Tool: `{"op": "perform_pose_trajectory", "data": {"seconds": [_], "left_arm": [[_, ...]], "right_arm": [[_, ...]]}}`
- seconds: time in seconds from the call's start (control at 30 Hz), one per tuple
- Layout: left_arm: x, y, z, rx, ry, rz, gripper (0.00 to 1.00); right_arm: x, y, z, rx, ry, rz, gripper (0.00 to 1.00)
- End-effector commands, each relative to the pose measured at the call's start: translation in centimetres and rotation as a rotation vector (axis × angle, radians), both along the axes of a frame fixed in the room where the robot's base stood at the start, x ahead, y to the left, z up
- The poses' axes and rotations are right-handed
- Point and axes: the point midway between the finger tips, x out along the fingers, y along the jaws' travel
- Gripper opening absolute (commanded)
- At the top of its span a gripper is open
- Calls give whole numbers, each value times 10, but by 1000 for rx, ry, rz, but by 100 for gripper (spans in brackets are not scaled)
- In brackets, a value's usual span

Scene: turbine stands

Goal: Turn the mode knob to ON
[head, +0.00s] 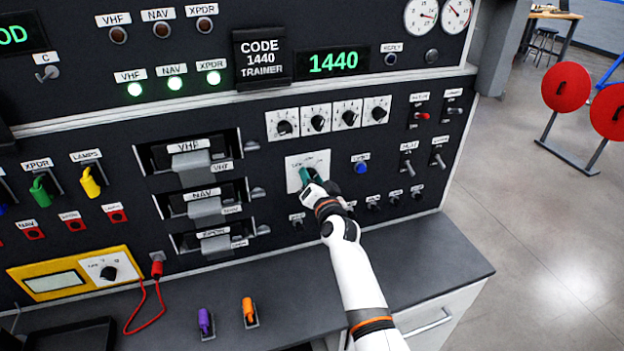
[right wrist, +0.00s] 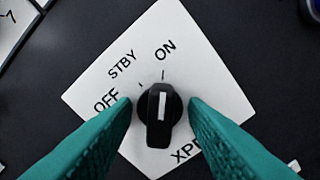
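The mode knob (right wrist: 159,118) is black with a white line, on a white square plate (right wrist: 205,65) marked OFF, STBY, ON and XPDR (partly hidden). In the right wrist view its white line points up at the tick under ON. The plate also shows in the head view (head: 292,168), where my gripper hides the knob. My right gripper (right wrist: 160,105) has one teal finger on each side of the knob. Its fingers are apart, with a narrow dark gap between each and the knob. It also shows in the head view (head: 305,175). My left gripper is not in view.
A row of small selector dials (head: 318,122) sits above the plate and a blue button (head: 361,167) to its right. Latched VHF, NAV and XPDR modules (head: 190,158) are on the left. The grey ledge (head: 420,260) below is mostly clear.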

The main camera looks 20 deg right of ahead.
Motion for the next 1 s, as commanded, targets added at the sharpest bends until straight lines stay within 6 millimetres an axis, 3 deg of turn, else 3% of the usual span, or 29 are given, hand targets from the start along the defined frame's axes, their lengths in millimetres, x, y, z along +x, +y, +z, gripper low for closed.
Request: {"op": "perform_pose_trajectory", "data": {"seconds": [0.1, 0.37, 1.0], "left_arm": [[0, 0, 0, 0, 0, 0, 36], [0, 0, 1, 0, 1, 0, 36], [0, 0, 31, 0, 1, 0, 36]], "right_arm": [[0, 0, 0, -1, 0, 0, 47], [-1, 0, 0, -1, 0, 0, 47], [-47, -2, 2, -1, 0, 0, 47]]}}
